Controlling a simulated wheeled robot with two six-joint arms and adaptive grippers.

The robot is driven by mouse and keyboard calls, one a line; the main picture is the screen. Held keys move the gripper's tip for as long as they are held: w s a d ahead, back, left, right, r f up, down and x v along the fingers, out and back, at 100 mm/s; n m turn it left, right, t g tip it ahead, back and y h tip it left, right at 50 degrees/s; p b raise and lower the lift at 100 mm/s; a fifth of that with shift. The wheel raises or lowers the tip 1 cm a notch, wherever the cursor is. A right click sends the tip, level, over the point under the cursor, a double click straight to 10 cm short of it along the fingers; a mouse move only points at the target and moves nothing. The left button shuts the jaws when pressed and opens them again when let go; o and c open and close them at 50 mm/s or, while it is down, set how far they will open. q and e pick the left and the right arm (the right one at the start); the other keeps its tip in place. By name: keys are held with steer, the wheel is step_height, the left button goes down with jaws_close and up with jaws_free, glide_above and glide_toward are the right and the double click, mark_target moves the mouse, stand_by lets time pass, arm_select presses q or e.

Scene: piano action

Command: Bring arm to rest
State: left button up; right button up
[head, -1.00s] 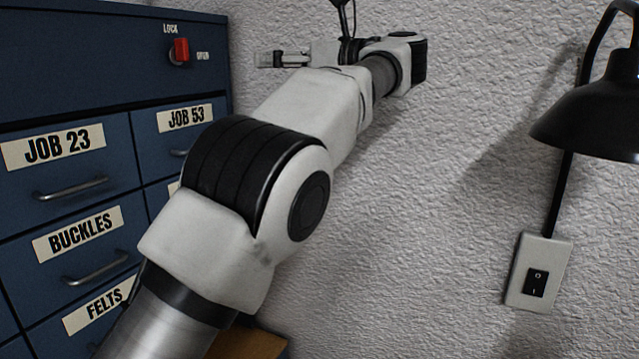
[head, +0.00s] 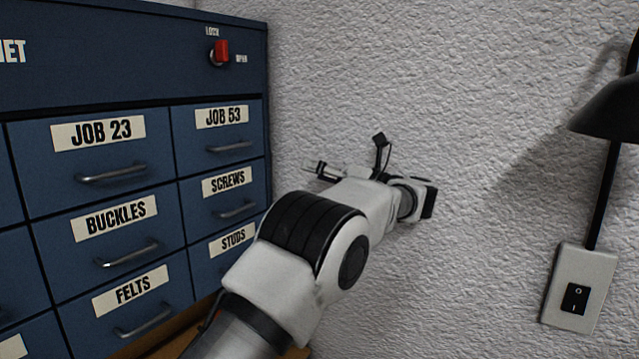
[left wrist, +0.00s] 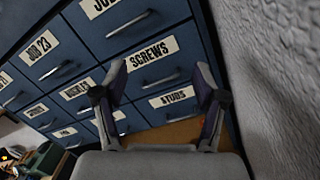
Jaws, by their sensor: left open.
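My left arm (head: 330,235) reaches up from the bottom of the head view, in front of the textured wall. My left gripper (head: 312,167) is small at its far end, just right of the blue drawer cabinet (head: 150,90). In the left wrist view the gripper (left wrist: 160,85) shows two fingers spread apart with nothing between them. Beyond the fingers are the cabinet's drawer fronts, with the "SCREWS" and "STUDS" labels closest. My right gripper is not in view.
The cabinet has a red lock knob (head: 221,51); the drawers seen look shut. The rough wall (head: 440,120) runs close along the arm. A black lamp (head: 612,108) and a switch plate (head: 578,288) are at the right. A wooden surface (head: 165,345) lies below the cabinet.

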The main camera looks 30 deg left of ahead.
arm_select(q)
steer(key=shift+w+a+f+m, duration=0.1)
steer(key=shift+f+m, duration=0.2)
steer(key=shift+f, duration=0.45)
